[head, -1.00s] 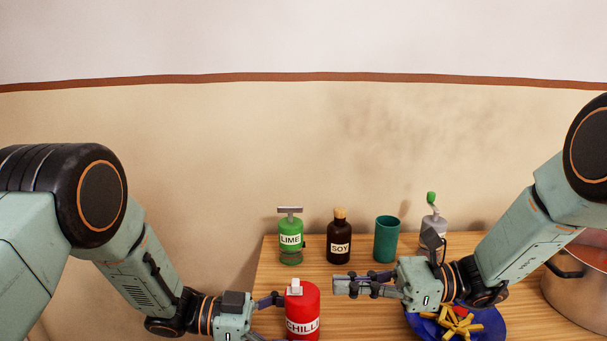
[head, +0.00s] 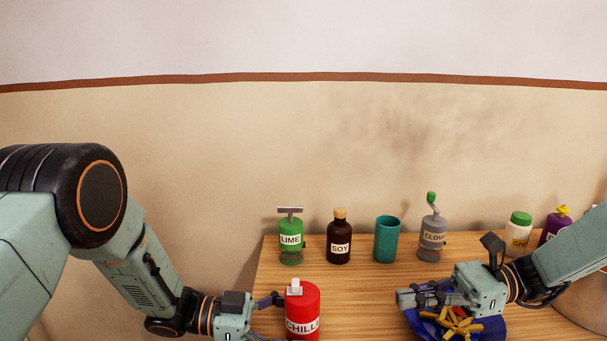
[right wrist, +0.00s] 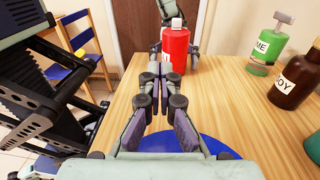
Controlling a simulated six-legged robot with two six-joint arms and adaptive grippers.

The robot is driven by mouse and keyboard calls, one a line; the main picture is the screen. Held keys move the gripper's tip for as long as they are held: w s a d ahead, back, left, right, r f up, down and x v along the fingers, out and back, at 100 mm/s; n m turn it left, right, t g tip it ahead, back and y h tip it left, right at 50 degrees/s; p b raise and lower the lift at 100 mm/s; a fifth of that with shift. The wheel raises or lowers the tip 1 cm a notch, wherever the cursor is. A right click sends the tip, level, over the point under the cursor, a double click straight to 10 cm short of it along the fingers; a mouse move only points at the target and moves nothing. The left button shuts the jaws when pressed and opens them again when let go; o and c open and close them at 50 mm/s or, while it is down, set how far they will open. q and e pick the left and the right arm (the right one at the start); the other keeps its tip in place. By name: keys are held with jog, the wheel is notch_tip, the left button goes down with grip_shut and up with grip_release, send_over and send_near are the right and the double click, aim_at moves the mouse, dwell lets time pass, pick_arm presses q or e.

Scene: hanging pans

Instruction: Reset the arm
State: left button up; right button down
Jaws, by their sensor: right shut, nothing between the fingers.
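My right gripper (head: 408,297) is shut and empty above the left part of the blue plate (head: 493,331). Its closed fingers (right wrist: 155,92) also show in the right wrist view, pointing toward the red chilli bottle (right wrist: 175,50). My left gripper (head: 270,318) is at the left side of the red chilli bottle (head: 303,312), which stands upright on the table. The left fingers are spread on either side near the bottle, and I cannot tell whether they press on it. The lower finger is cut off by the picture edge.
Along the back stand a green lime bottle (head: 290,240), a dark soy bottle (head: 339,240), a teal cup (head: 386,240), a grey clove bottle (head: 432,238), a white jar (head: 519,236) and a purple bottle (head: 556,226). Yellow fries (head: 460,327) lie on the plate. A pot (head: 585,315) stands right.

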jog(key=s, duration=0.1)
jog(key=s+a+f+g+h, duration=0.1)
jog(key=s+a+n+g, duration=0.1)
jog(key=s, duration=0.1)
jog(key=shift+a+f+h, duration=0.1)
jog(key=shift+f+h, duration=0.25)
jog(key=shift+h, duration=0.05)
jog(key=s+f+n+g+h, duration=0.3)
jog(key=s+f+g+h, duration=0.1)
jog(key=s, duration=0.6)
jog(key=shift+s+f+h, duration=0.2)
jog(key=shift+f+h, duration=0.5)
jog(key=shift+f, duration=0.05)
